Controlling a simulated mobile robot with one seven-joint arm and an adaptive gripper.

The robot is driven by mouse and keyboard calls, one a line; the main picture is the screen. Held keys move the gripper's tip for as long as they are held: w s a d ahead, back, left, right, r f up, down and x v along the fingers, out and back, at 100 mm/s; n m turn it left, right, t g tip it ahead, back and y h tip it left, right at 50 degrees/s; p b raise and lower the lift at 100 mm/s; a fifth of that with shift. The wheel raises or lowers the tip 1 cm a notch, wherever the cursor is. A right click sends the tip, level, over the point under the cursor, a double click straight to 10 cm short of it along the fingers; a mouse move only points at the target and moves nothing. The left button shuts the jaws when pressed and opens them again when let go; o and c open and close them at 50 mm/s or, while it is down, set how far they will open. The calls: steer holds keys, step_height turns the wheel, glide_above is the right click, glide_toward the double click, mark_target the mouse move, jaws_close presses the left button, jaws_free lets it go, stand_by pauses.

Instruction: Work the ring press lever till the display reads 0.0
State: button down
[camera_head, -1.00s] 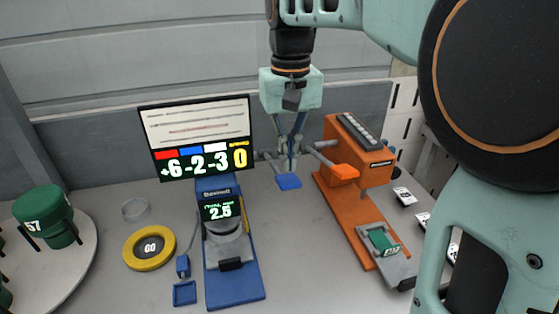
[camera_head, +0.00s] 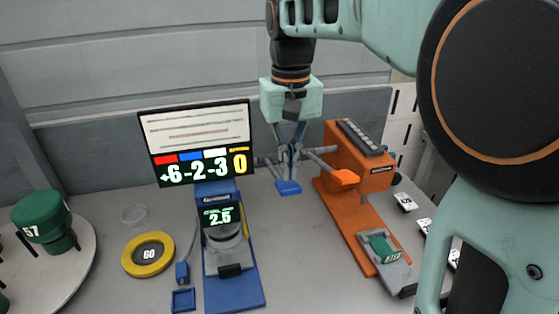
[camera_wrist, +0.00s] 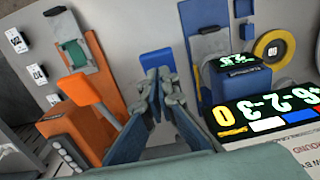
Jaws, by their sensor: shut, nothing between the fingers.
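The blue press (camera_head: 236,285) stands at the middle of the table, and its small green-lit display (camera_head: 221,217) reads about 2.5; the last digit is blurred. A blue lever paddle (camera_head: 288,187) hangs to its right. The orange press (camera_head: 358,220) stands further right, with an orange lever handle (camera_head: 346,177) and a small green piece on its front. My gripper (camera_head: 290,170) is shut and empty, pointing down at the blue paddle. In the wrist view its fingertips (camera_wrist: 161,80) are close to the paddle (camera_wrist: 157,62); I cannot tell if they touch.
A monitor (camera_head: 195,143) behind the blue press shows +6, -2, -3 and 0. A yellow ring (camera_head: 148,254) marked 60 lies left of it, near a clear ring (camera_head: 134,216). A round tray (camera_head: 88,260) carries green parts at far left. Small white cards lie at right.

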stand_by(0.4)
steer(key=shift+f+b, duration=4.15)
steer(key=shift+f, duration=2.25)
step_height(320, 180, up, 16)
steer(key=p, duration=1.4)
steer(key=shift+f, duration=0.1)
